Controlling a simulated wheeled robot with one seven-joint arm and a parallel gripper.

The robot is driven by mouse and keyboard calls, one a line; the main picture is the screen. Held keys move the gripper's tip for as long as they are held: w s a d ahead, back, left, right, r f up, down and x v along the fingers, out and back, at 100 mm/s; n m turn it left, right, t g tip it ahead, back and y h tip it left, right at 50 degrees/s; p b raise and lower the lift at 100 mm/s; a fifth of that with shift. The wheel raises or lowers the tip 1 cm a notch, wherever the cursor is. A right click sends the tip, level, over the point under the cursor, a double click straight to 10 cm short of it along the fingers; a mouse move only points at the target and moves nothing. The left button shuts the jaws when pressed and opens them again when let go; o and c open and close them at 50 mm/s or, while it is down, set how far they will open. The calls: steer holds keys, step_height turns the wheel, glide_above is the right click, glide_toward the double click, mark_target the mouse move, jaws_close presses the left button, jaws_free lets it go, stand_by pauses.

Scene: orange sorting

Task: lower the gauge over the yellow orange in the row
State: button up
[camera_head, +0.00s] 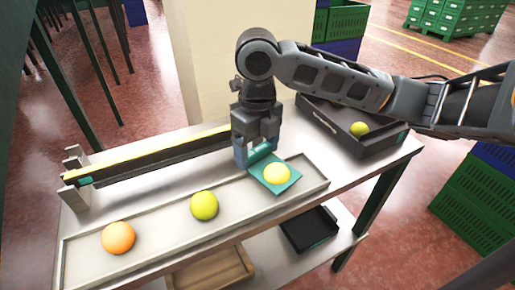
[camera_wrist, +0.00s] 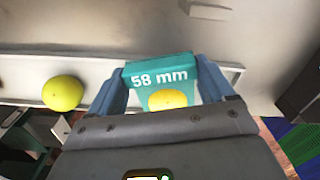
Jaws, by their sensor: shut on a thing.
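My gripper (camera_head: 257,155) is shut on the teal gauge (camera_head: 280,189), a flat plate with a round opening. In the wrist view the gauge (camera_wrist: 180,64) reads "58 mm" and sits between my fingers (camera_wrist: 162,84). A yellow orange (camera_head: 277,173) shows in the opening, with teal around it; it also shows in the wrist view (camera_wrist: 167,100). I cannot tell how far down the gauge is around it. The row tray (camera_head: 160,233) also holds a yellow-green orange (camera_head: 204,205) in the middle and a deeper orange one (camera_head: 118,238) at the left.
A black and yellow rail (camera_head: 150,162) runs behind the row. A dark crate (camera_head: 375,146) with a yellow-green fruit (camera_head: 359,129) stands at the table's right end. A black tray (camera_head: 309,228) sits on the shelf below. Green crates (camera_head: 470,208) stand on the floor at right.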

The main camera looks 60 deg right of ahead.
steer(key=shift+r, duration=0.1)
steer(key=shift+r+p, duration=2.8)
steer(key=shift+r, duration=1.35)
